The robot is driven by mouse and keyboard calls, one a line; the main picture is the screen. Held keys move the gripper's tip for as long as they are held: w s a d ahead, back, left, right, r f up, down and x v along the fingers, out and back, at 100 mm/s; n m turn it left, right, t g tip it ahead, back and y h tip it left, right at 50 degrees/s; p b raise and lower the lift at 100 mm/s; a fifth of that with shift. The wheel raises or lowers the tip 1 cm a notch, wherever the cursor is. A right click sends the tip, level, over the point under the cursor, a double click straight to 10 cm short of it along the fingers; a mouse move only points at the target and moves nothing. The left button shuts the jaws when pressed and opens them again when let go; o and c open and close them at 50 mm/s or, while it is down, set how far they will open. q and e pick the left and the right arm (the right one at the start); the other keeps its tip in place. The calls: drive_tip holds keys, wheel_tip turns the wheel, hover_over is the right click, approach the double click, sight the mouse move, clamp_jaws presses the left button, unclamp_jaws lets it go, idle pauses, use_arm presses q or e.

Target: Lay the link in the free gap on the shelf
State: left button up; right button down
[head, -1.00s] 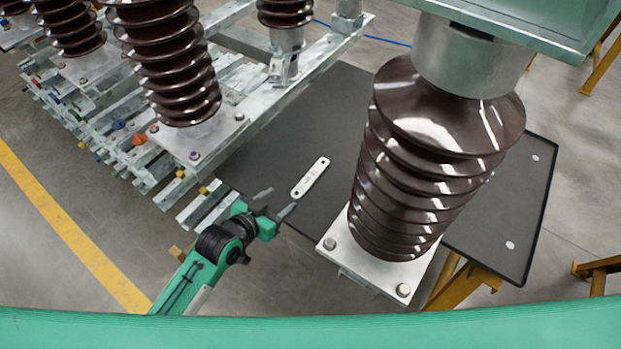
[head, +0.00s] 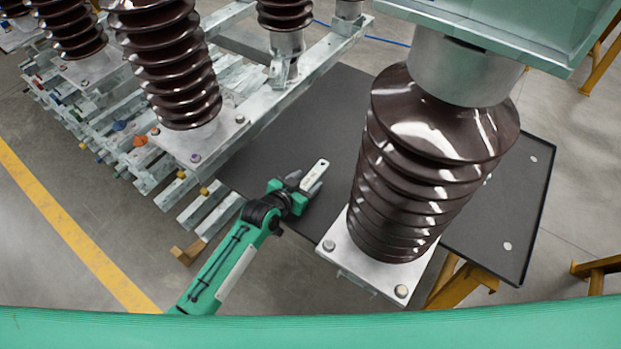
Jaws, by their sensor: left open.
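The link (head: 316,175) is a short, flat, pale metal bar with holes. It lies on the dark shelf (head: 328,110) between the insulator frames. My left gripper (head: 306,180) is open at the near end of the link, with its fingers on either side of it. The gripper covers the link's near end. I cannot tell whether the fingers touch the link. No clear gap on the shelf can be made out. My right gripper is not in view.
A large brown ribbed insulator (head: 425,170) on a bolted plate stands close to the right of the link. Another insulator (head: 170,70) stands at left on a metal frame (head: 300,85). Two small pale discs (head: 507,246) lie at the shelf's right end.

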use_arm(q)
drive_tip(key=shift+w+d+f, duration=0.2)
drive_tip(key=shift+w, duration=0.1)
clamp_jaws()
drive_tip(key=shift+r, duration=0.1)
drive_tip(key=shift+r, duration=0.15)
